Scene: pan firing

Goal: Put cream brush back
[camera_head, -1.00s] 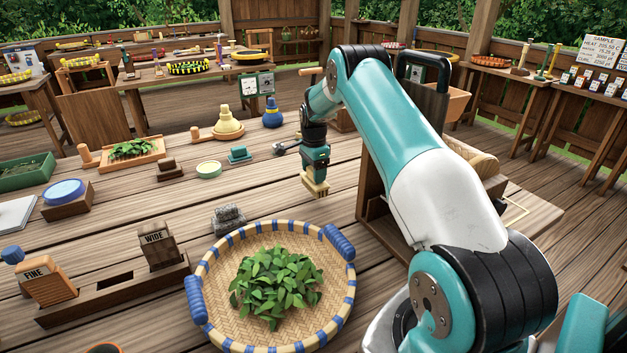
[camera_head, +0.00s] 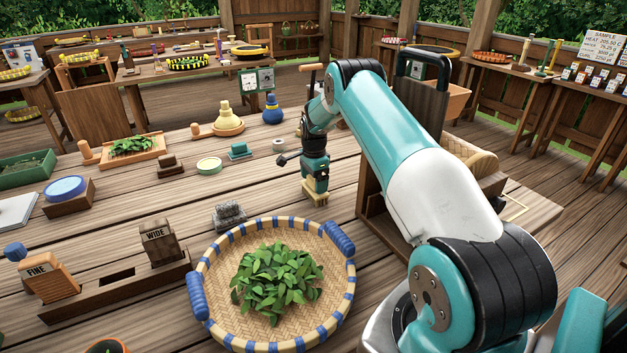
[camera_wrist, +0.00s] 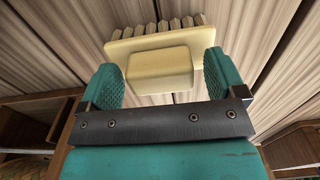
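The cream brush (camera_wrist: 158,68) has a pale block handle and a wider base with a row of bristles along its far edge in the wrist view. My gripper (camera_wrist: 163,80) has its teal pads either side of the handle. The left pad meets it; a narrow gap shows by the right pad. In the head view, my gripper (camera_head: 315,176) points down with the cream brush (camera_head: 317,192) at its tip, over the planks behind the basket. I cannot tell whether the bristles touch the table. No brush holder can be clearly made out.
A round woven basket (camera_head: 222,258) of green leaves stands in front of the brush. A grey block (camera_head: 229,216) lies left of it. The wooden rack (camera_head: 85,308) with the FINE and WIDE pieces is further left. A dark wooden stand (camera_head: 368,190) rises close on the right.

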